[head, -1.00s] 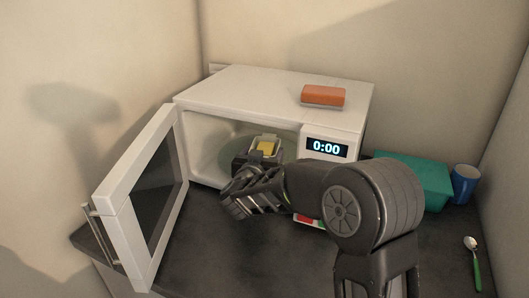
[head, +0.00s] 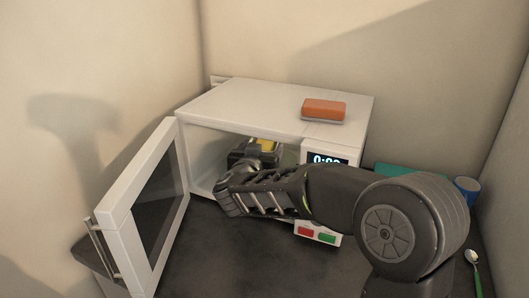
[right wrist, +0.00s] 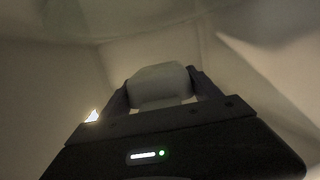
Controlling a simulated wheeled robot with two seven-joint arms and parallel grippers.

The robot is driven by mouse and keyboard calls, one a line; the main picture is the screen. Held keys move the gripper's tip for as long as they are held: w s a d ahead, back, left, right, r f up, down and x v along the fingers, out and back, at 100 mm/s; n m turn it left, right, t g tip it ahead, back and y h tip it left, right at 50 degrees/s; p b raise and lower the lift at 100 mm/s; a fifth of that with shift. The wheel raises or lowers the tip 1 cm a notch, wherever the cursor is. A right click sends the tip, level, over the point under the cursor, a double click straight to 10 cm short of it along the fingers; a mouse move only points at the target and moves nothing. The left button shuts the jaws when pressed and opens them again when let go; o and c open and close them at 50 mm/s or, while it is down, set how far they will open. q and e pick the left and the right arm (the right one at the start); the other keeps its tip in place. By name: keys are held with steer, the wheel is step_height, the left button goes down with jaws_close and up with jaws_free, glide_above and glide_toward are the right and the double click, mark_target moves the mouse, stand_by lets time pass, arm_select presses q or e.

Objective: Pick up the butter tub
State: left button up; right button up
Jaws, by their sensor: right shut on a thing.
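The butter tub shows in the head view as a yellow patch (head: 267,145) just under the upper edge of the microwave opening; the arm and gripper hide most of it. In the right wrist view a pale, rounded block, the tub (right wrist: 158,83), sits between the two dark fingers. My right gripper (head: 256,150) is inside the open microwave (head: 240,106), shut on the tub. My left gripper is not in view.
The microwave door (head: 150,205) stands open at the left. An orange block (head: 324,109) lies on the microwave. At the right are a teal box (head: 408,170), a blue cup (head: 467,188) and a green-handled spoon (head: 474,268).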

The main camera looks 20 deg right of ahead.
steer(key=f+v, duration=0.2)
steer(key=v, duration=1.5)
steer(key=shift+s+a+f+b, duration=0.2)
steer(key=shift+s+a+b, duration=0.05)
steer(key=shift+s+b, duration=0.05)
